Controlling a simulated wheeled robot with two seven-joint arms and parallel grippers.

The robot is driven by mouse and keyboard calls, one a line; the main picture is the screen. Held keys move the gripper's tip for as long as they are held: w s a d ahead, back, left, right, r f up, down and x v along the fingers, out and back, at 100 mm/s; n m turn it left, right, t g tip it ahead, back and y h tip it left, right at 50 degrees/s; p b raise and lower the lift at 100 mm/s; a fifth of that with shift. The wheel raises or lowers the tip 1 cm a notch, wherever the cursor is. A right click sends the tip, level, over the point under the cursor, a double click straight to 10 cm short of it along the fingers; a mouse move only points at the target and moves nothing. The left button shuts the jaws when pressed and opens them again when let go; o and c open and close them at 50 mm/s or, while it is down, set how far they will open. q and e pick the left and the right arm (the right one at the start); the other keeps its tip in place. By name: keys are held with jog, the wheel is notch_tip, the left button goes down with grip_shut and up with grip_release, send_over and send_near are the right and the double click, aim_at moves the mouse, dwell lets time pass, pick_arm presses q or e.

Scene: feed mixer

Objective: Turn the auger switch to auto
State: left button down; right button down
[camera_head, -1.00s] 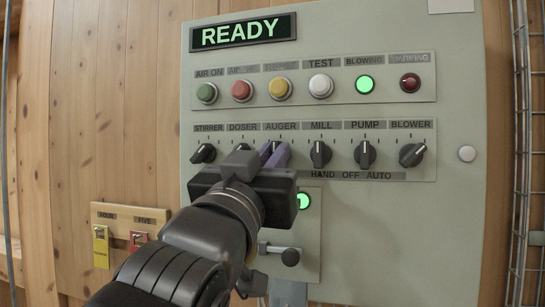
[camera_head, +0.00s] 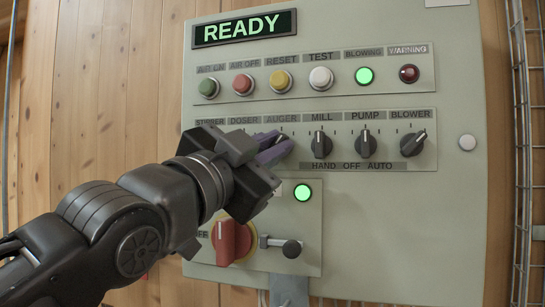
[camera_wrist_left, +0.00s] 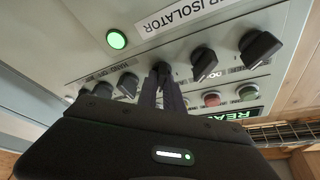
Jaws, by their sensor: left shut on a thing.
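The auger switch (camera_wrist_left: 161,70) is a black rotary knob, third from the left under its AUGER label (camera_head: 282,119) on the grey control panel (camera_head: 400,225). My left gripper (camera_head: 272,148) comes in from the left, rolled over, with its purple fingers shut on the knob. In the left wrist view the two fingers (camera_wrist_left: 161,92) lie on either side of the auger knob. The fingers hide most of the knob in the head view, so I cannot read its exact pointer position. The printed positions are HAND, OFF and AUTO. My right gripper is not in view.
The mill switch (camera_head: 321,145) is close on the right, then pump (camera_head: 366,144) and blower (camera_head: 413,144). My gripper covers the stirrer and doser knobs in the head view. Below are a green lamp (camera_head: 303,193) and a red isolator handle (camera_head: 233,241). Push buttons line the row above.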

pick_arm(q)
jog(key=shift+f+m+g+b, duration=0.1)
jog(key=shift+m+g+b, duration=0.35)
jog(key=shift+m, duration=0.35)
jog(key=shift+m+h, duration=0.3)
jog(key=c, duration=1.5)
grip_release()
jog(key=shift+s, duration=0.1)
jog(key=b+v, duration=0.4)
jog(key=v, duration=0.3)
jog(key=shift+s+a, duration=0.25)
jog(key=shift+s, duration=0.05)
